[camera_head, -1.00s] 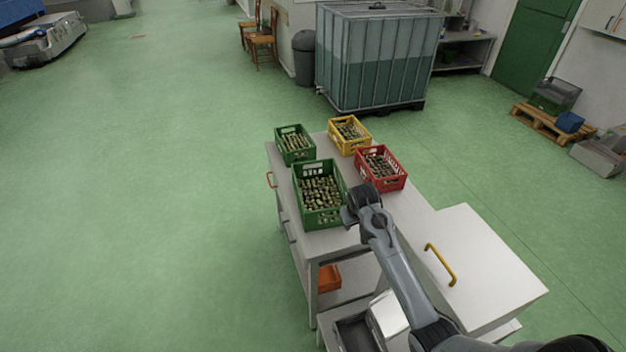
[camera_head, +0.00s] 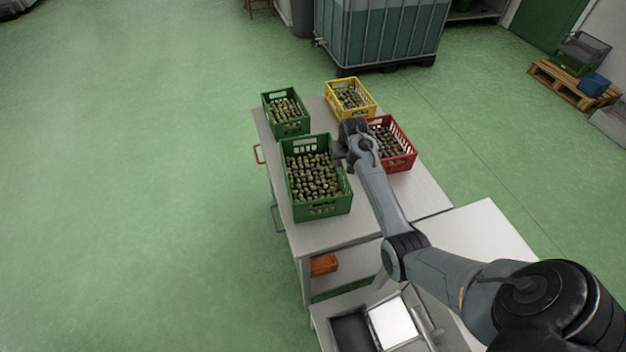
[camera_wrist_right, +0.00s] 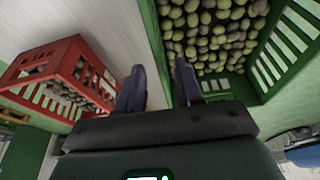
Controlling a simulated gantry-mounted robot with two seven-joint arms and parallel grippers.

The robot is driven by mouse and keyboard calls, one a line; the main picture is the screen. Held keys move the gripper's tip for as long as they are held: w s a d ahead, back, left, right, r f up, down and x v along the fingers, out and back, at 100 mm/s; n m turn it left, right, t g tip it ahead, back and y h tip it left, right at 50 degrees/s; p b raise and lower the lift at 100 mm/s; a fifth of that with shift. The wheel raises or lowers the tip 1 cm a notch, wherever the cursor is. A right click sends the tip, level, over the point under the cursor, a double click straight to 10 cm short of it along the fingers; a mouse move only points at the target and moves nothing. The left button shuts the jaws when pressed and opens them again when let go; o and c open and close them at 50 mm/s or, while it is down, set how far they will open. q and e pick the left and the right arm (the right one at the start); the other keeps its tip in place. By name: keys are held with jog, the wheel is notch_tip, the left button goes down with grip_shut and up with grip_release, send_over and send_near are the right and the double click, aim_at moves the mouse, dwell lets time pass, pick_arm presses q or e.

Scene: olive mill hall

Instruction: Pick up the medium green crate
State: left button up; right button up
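Two green crates of olives stand on the table: a larger one (camera_head: 318,211) at the front and a smaller one (camera_head: 288,129) behind it. Which one counts as medium is not certain. My right gripper (camera_head: 342,158) is at the right side of the larger green crate. In the right wrist view, its fingers (camera_wrist_right: 160,82) are apart. The crate's green side wall (camera_wrist_right: 152,30) runs between them, with one finger on the olive side and one outside. Whether they touch the wall cannot be told. My left gripper is not in view.
A red crate (camera_head: 402,163) stands close to the right of my right gripper, partly behind the arm. A yellow crate (camera_head: 366,113) stands at the back of the table (camera_head: 335,228). A white worktop (camera_head: 480,235) adjoins at the right. The floor at left is clear.

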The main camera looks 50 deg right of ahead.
jog(key=shift+w+d+b+x, duration=0.15)
jog(key=shift+b+x, duration=0.1)
jog(key=shift+x, duration=1.3)
jog(key=shift+w+d+b+x, duration=0.15)
jog(key=shift+b+x, duration=0.1)
jog(key=shift+x, duration=1.3)
jog(key=shift+a+r, duration=0.1)
jog(key=shift+c, duration=0.3)
grip_shut()
jog(key=shift+r, duration=0.15)
